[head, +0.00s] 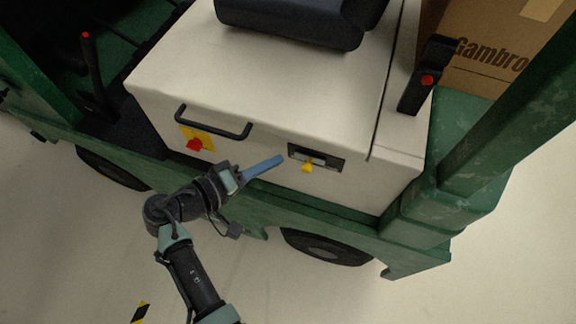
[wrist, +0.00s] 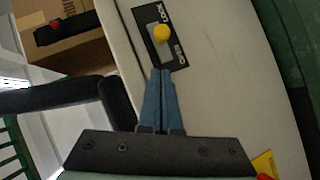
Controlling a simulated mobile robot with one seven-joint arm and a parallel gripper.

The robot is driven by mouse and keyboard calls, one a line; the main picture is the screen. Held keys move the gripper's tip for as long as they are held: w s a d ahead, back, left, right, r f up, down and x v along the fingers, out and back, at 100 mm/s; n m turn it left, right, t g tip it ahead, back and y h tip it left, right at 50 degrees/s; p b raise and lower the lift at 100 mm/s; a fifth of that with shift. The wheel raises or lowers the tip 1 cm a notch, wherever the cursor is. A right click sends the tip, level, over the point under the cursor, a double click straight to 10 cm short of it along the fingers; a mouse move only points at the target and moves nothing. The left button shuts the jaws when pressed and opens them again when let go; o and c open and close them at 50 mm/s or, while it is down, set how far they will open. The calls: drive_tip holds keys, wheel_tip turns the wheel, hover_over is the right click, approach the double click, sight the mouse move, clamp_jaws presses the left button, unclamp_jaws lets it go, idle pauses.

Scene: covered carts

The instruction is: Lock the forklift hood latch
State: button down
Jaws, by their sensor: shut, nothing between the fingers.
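The forklift hood latch is a yellow knob (head: 307,167) on a dark plate (head: 333,163) set in the cream hood side. In the wrist view the tips (wrist: 160,72) lie just below the plate's OPEN end, apart from the knob.
A black hood handle (head: 213,122) and a red switch on a yellow plate (head: 196,141) are left of the latch. A black seat (head: 300,22) is above. A lever with a red button (head: 425,78) and a cardboard box (head: 490,50) are right. Open floor lies in front.

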sight(308, 164)
drive_tip(key=shift+s+d+f+p, duration=0.15)
drive_tip(key=shift+d+f, duration=0.15)
drive_tip(key=shift+d, duration=0.35)
drive_tip(key=shift+w+d+f+p, duration=0.1)
drive_tip(key=shift+d+f, duration=0.25)
drive_tip(key=shift+d, duration=0.25)
drive_tip(key=shift+s+d+f+p, duration=0.15)
drive_tip(key=shift+d+f, duration=0.15)
drive_tip(key=shift+d, duration=0.35)
drive_tip(key=d, duration=0.2)
drive_tip(key=s+d+p, duration=0.1)
drive_tip(key=d, duration=0.1)
drive_tip(key=shift+s, duration=0.1)
